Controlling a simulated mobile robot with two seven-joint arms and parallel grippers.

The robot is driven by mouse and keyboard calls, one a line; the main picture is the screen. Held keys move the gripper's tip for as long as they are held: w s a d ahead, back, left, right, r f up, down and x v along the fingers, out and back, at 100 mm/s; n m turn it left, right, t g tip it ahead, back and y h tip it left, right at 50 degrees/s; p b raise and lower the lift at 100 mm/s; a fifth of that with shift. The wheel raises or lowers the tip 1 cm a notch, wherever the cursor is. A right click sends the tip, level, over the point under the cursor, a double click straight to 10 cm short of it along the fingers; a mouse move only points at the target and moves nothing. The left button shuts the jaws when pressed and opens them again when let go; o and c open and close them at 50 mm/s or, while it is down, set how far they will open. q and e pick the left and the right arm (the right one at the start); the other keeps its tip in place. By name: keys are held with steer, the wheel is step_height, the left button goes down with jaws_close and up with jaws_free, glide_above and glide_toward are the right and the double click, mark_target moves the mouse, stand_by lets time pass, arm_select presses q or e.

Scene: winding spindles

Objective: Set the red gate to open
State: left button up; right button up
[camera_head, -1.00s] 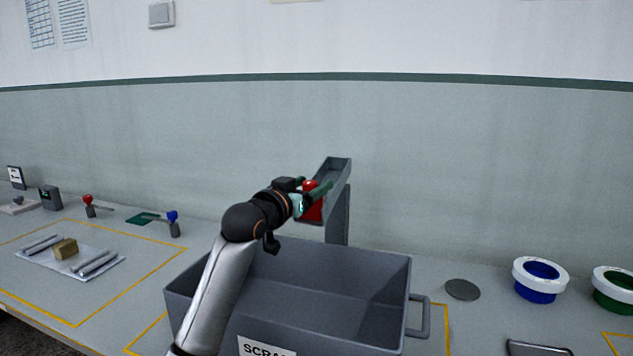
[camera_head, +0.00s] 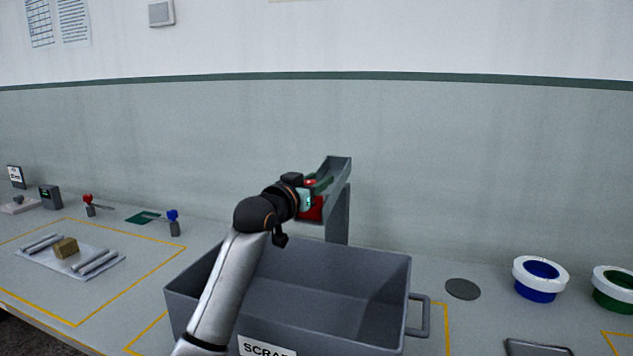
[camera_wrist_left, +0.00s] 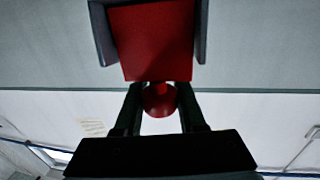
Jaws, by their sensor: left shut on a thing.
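The red gate (camera_head: 311,211) is a red plate at the lower end of a grey chute (camera_head: 338,172) on a post above the scrap bin. In the left wrist view the red gate (camera_wrist_left: 152,42) sits between the chute's two grey side walls, with a round red knob (camera_wrist_left: 160,100) on it. My left gripper (camera_head: 318,186) is at the gate, and its two fingers (camera_wrist_left: 160,103) are shut on the red knob. In the head view the gripper hides most of the knob and part of the gate. My right gripper is not in view.
A grey scrap bin (camera_head: 392,299) stands below the chute and my left arm. At left are a tray (camera_head: 112,262) with rods and a tan block, and small red and blue-knobbed stands. A blue bowl (camera_head: 540,282) and a green bowl (camera_head: 615,292) stand at right.

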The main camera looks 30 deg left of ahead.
arm_select(q)
jaws_close()
stand_by(0.8)
